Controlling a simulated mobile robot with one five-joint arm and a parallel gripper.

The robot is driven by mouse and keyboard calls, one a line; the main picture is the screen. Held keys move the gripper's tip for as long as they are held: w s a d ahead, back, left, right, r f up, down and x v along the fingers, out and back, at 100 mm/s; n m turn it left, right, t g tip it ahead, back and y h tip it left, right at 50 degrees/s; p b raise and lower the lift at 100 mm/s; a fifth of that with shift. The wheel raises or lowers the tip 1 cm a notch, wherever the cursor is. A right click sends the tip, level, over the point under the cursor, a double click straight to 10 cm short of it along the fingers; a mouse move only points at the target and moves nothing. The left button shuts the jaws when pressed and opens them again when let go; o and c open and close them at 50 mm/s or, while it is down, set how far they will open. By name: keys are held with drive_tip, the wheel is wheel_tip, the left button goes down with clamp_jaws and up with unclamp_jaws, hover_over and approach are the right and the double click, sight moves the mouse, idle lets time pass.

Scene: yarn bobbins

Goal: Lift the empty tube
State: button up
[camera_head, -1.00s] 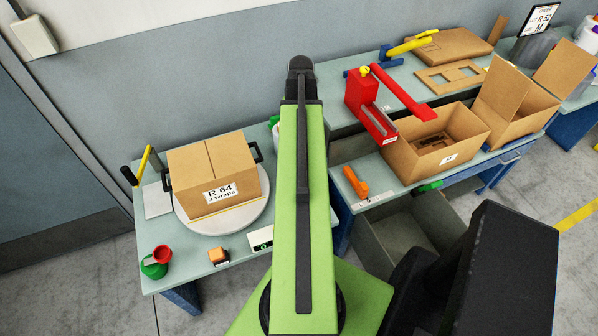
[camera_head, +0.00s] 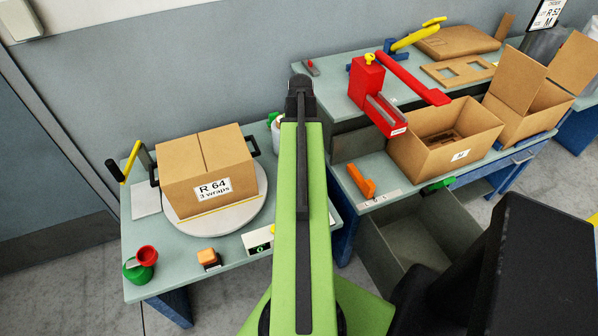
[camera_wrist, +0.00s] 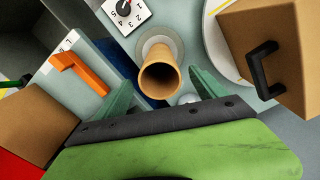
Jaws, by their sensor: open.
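A hollow brown cardboard tube (camera_wrist: 158,84) shows in the wrist view with its open end toward the camera. It stands on a round grey base (camera_wrist: 151,43) on the table. My gripper (camera_wrist: 161,81) is open, with one green finger to the left of the tube and one to the right. The fingers look apart from the tube, and nothing is held. In the head view, my green arm hides the tube and the gripper.
A box marked R 64 (camera_head: 206,186) sits on a round turntable (camera_head: 240,216) at left. An orange-handled tool (camera_head: 361,182), a red press (camera_head: 366,82) and an open box (camera_head: 425,158) stand to the right. A numbered dial (camera_wrist: 124,10) lies near the tube.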

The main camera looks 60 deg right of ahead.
wheel_tip(320, 180, down, 5)
drive_tip(key=b, duration=0.5)
drive_tip(key=shift+a+f, duration=0.15)
clamp_jaws()
